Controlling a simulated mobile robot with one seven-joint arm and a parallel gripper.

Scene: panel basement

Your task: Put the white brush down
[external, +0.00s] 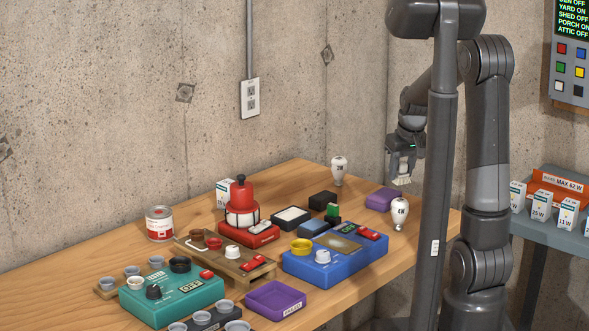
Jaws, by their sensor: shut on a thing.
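My gripper (402,170) hangs in the air above the far right part of the wooden table, with its fingers pointing down. It is shut on the white brush (401,181), which shows as a small pale piece at the fingertips. Most of the brush is hidden by the fingers or too small to make out. The brush is apart from the wooden table (130,268), above a purple block (384,199) and a white bulb (400,213) in the picture.
A blue device (335,262), a teal device (171,302), a red device (241,215), a purple tray (276,300) and a paint can (160,223) crowd the table. Another bulb (339,170) stands at the back. A grey shelf (560,229) holds boxes.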

